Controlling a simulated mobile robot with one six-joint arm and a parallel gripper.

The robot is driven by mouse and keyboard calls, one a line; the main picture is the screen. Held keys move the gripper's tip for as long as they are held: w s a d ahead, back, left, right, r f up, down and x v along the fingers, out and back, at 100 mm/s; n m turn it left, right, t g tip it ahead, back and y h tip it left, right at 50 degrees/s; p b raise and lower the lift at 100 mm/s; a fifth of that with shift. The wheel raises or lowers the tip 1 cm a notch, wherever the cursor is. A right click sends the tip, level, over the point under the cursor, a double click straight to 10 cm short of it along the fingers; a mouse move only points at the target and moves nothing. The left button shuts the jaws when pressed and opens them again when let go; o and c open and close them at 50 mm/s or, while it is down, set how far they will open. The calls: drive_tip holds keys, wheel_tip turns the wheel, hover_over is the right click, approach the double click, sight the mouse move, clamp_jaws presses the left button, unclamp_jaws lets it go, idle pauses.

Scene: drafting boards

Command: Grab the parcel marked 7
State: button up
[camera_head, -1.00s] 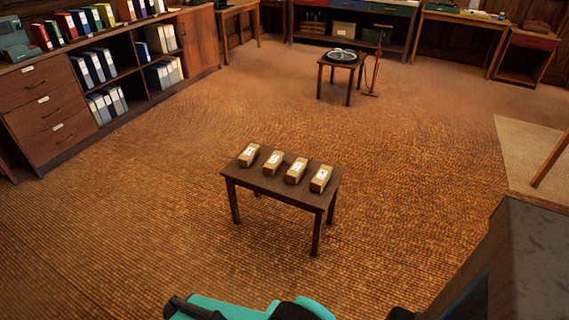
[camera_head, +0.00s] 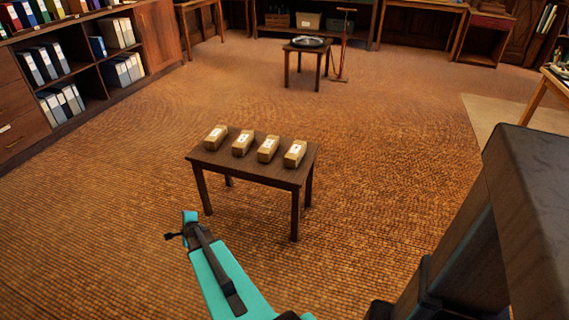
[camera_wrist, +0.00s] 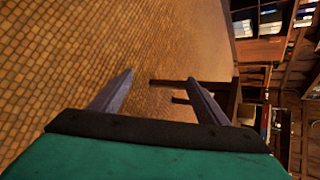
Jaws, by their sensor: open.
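Several brown parcels with white labels stand in a row on a small dark wooden table (camera_head: 255,170) in the head view. From left to right they are the first parcel (camera_head: 215,138), the second parcel (camera_head: 242,143), the third parcel (camera_head: 268,149) and the last parcel (camera_head: 295,154). The marks on the labels are too small to read. My gripper (camera_wrist: 160,92) is open and empty in the wrist view, with its two fingers apart. The small table's legs show beyond the right finger, sideways. In the head view my teal arm reaches up in front of the table, short of it.
A shelf unit with binders (camera_head: 75,70) lines the left. A pale mat (camera_head: 500,115) lies at right. The carpet around the small table is clear.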

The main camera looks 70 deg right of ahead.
drive_tip(key=s+d+r+m+h+b, duration=0.25)
drive_tip(key=d+m+h, duration=0.2)
drive_tip(key=d, duration=0.75)
drive_tip(key=m+g+h+b, duration=0.8)
drive_tip(key=m+g+b, duration=0.1)
drive_tip(key=m, duration=1.2)
approach(289, 160)
drive_tip(key=shift+n, duration=0.25)
drive_tip(key=d, duration=0.4)
drive_tip(key=shift+s+d, duration=0.1)
drive_tip(key=shift+d, duration=0.05)
drive_tip(key=shift+d+b, duration=0.5)
drive_tip(key=shift+d, duration=3.8)
